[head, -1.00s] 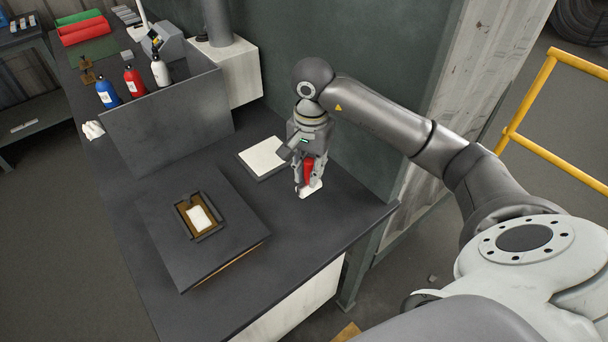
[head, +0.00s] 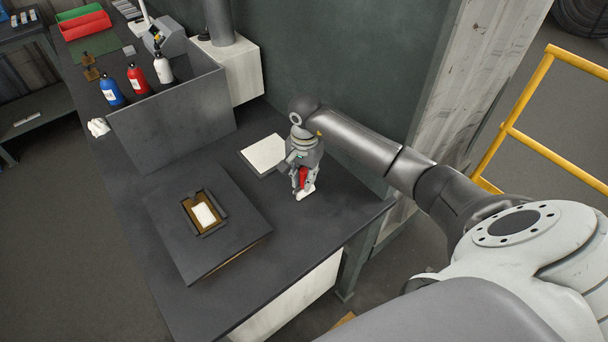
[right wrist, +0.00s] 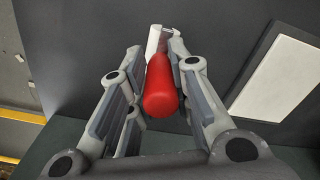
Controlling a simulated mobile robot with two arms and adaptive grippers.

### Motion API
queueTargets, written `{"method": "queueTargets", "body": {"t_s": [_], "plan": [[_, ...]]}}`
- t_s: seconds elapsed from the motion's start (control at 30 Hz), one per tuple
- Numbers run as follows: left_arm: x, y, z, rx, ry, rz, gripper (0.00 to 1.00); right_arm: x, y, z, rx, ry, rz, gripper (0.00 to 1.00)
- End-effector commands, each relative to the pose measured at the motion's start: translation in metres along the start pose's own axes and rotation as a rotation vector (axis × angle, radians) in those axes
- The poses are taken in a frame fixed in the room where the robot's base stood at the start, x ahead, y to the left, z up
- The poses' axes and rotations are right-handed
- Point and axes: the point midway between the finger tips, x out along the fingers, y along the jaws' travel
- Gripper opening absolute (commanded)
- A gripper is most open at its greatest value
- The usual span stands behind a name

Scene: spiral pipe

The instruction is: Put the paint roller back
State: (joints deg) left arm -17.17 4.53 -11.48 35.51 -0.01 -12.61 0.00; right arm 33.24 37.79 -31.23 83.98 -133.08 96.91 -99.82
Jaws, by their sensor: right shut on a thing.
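The paint roller has a red handle (head: 302,177) and a white head (head: 306,194). My right gripper (head: 301,181) is shut on the red handle, low over the dark workbench (head: 330,215). The white head is at the bench surface; I cannot tell whether it touches. In the right wrist view the red handle (right wrist: 161,88) lies between the fingers, with its end toward the camera and the white head (right wrist: 157,38) beyond. My left gripper is not in view.
A white-topped pad (head: 265,154) lies just left of the gripper. A dark block with a recess holding a white piece (head: 204,214) is nearer the front. Red and blue bottles (head: 138,79) stand behind a grey panel (head: 180,115). The bench's front right is clear.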

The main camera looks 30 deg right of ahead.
Motion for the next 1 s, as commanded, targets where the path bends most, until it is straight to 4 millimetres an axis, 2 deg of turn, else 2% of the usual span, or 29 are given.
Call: {"method": "queueTargets", "body": {"t_s": [0.17, 0.2, 0.33, 0.77, 0.87, 1.0], "plan": [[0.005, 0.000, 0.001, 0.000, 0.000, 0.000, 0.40, 0.004, 0.000, 0.000, -0.001, 0.000, 0.000, 0.00], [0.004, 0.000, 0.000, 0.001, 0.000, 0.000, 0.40, 0.003, 0.000, 0.000, -0.001, -0.001, 0.000, 0.23], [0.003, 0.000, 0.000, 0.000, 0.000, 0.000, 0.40, 0.003, 0.000, 0.000, 0.000, -0.001, 0.000, 0.40], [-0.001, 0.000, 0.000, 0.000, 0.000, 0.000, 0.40, -0.003, 0.000, 0.000, 0.001, 0.000, -0.001, 0.41], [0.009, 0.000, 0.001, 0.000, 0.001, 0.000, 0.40, -0.016, -0.001, -0.002, 0.000, 0.005, -0.004, 0.41], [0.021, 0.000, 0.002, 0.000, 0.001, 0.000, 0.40, -0.046, -0.001, -0.002, -0.001, 0.006, -0.005, 0.41]]}}
